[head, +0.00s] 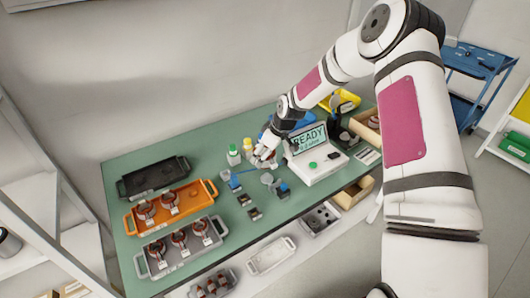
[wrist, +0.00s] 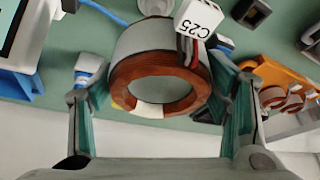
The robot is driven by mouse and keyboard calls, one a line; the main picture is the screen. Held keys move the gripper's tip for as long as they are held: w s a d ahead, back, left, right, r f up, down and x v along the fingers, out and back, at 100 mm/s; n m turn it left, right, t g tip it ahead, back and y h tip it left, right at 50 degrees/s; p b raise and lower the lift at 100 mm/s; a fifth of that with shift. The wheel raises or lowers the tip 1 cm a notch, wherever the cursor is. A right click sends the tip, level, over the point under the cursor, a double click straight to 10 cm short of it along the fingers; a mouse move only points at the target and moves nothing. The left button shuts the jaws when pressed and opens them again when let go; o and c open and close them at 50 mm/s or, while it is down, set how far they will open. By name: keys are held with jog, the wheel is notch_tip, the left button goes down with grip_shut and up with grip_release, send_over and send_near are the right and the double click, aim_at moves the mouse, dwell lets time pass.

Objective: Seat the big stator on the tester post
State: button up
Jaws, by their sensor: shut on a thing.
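My gripper (head: 263,161) is over the middle of the green table, left of the tester (head: 318,162). In the wrist view my gripper (wrist: 160,92) has its two green-padded fingers on either side of the big stator (wrist: 138,45), a grey ring with a copper-coloured winding and a white tag reading C25. The stator sits between the fingers; in the head view the gripper mostly hides it. The tester's screen reads READY. I cannot make out the tester post for certain; a grey round part (wrist: 157,6) shows beyond the stator in the wrist view.
An orange tray (head: 183,188) and a grey tray (head: 143,262) hold stators at the left, with a black tray (head: 153,177) behind. Bottles (head: 233,156) stand just left of my gripper. Small blocks (head: 249,200) lie in front. Wooden boxes (head: 352,192) are at the right.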

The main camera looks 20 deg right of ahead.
jog(key=d, duration=0.1)
send_over(266, 174)
jog(key=shift+d+f+b, duration=0.15)
jog(key=shift+f+b, duration=0.05)
jog(key=shift+f, duration=1)
jog(key=shift+d+f+b, duration=0.1)
jog(key=shift+f+b, duration=0.05)
jog(key=shift+f, duration=1)
jog(key=shift+s+f+b, duration=0.1)
jog(key=shift+f+b, duration=0.55)
jog(key=shift+f, duration=1.55)
jog(key=o, duration=1.8)
jog(key=shift+o, duration=1.1)
jog(key=shift+s+f, duration=0.1)
